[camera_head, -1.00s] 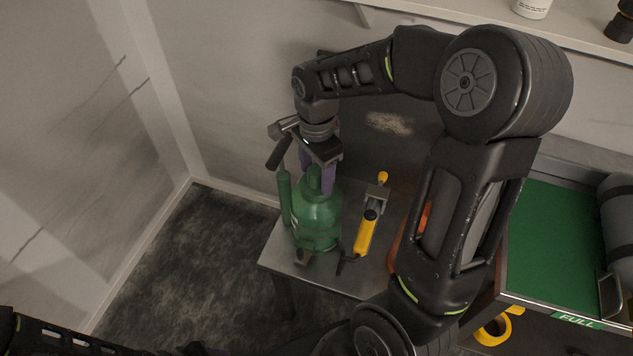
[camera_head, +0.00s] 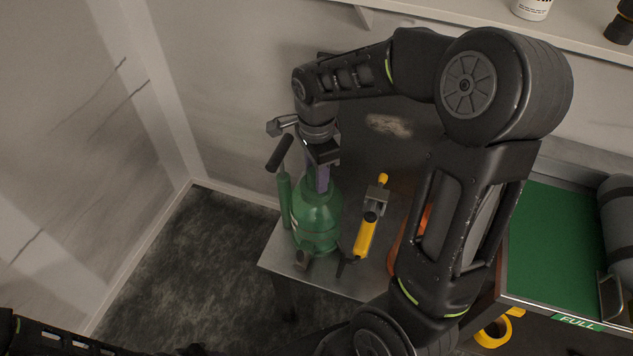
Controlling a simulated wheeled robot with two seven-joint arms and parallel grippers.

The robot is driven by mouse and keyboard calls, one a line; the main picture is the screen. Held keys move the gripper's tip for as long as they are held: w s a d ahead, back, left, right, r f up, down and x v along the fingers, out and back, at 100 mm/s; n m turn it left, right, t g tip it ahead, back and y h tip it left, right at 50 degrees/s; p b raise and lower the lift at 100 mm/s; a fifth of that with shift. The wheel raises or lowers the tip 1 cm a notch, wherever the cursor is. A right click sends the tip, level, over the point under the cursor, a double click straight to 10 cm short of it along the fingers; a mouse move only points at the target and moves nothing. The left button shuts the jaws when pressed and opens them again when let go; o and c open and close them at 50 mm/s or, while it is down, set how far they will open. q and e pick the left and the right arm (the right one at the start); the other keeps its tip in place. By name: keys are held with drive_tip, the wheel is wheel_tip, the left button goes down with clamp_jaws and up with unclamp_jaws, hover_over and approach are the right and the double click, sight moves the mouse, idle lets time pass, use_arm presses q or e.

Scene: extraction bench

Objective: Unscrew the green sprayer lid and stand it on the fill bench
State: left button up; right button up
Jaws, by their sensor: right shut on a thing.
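The green sprayer (camera_head: 316,220) stands upright on a small grey metal bench (camera_head: 283,260) at the picture's centre left. A slim green pump tube (camera_head: 285,200) with a dark handle (camera_head: 279,153) stands along its left side. My right gripper (camera_head: 318,185) reaches down from above. Its purple fingers are shut on the lid at the sprayer's top, which they mostly hide. I cannot tell whether the lid is still seated on the neck. My left arm shows only as a dark strip at the lower left, and its gripper is out of view.
A yellow and grey tool (camera_head: 368,227) lies on the bench right of the sprayer. An orange thing behind my right arm is mostly hidden. A green-matted surface marked FULL (camera_head: 555,240) lies at the right, with a grey cylinder (camera_head: 617,215). A shelf runs along the top right.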

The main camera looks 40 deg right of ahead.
clamp_jaws()
